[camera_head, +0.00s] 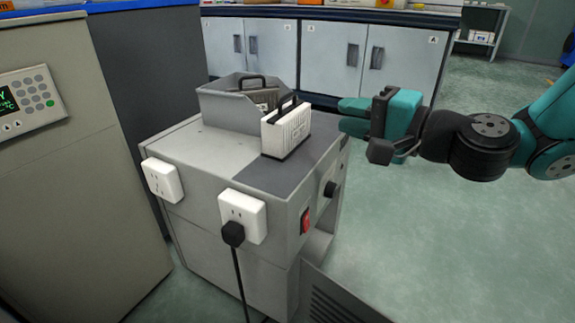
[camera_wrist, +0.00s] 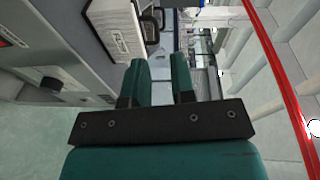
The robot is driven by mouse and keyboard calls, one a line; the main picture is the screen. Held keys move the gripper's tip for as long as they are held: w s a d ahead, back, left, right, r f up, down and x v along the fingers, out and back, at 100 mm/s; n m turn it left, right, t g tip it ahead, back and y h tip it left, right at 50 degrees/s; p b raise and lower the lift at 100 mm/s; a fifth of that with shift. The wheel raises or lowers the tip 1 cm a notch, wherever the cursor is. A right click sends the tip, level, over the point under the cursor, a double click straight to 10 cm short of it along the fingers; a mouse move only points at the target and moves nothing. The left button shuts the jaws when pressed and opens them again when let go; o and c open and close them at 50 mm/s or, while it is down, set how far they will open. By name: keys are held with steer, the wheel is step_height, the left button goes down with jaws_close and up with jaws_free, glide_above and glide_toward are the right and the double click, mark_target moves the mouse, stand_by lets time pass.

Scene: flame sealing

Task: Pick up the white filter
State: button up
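The white filter (camera_head: 286,132) is a white ribbed box with a black handle on top. It stands upright on the dark top panel of the grey machine (camera_head: 190,143), just in front of the grey bin (camera_head: 228,108). It also shows at the top left of the wrist view (camera_wrist: 118,28), partly cut off by the frame edge. My gripper (camera_head: 350,115) is to the right of the filter, apart from it and beyond the machine's right edge. In the wrist view my gripper (camera_wrist: 160,64) has a gap between its two green fingers, with nothing held.
The grey bin holds another black-handled item (camera_head: 262,95), mostly hidden. White sockets (camera_head: 243,214) with a plugged black cable and a red switch (camera_head: 305,220) are on the machine's sides. Cabinets (camera_head: 345,58) stand behind. The floor to the right is clear.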

step_height(320, 180, down, 2)
steer(key=w+d+m+t+h+b, duration=0.1)
steer(key=w+d+m+t, duration=0.1)
steer(key=p, duration=1.1)
glide_toward(289, 98)
steer(key=x, duration=0.4)
steer(key=shift+w+r, duration=0.1)
steer(key=shift+w, duration=0.2)
steer(key=shift+m, duration=0.3)
steer(key=shift+p+x, duration=0.5)
steer(key=shift+x, duration=2.6)
steer(key=shift+s+a, duration=0.1)
steer(key=shift+c, duration=0.3)
jaws_close()
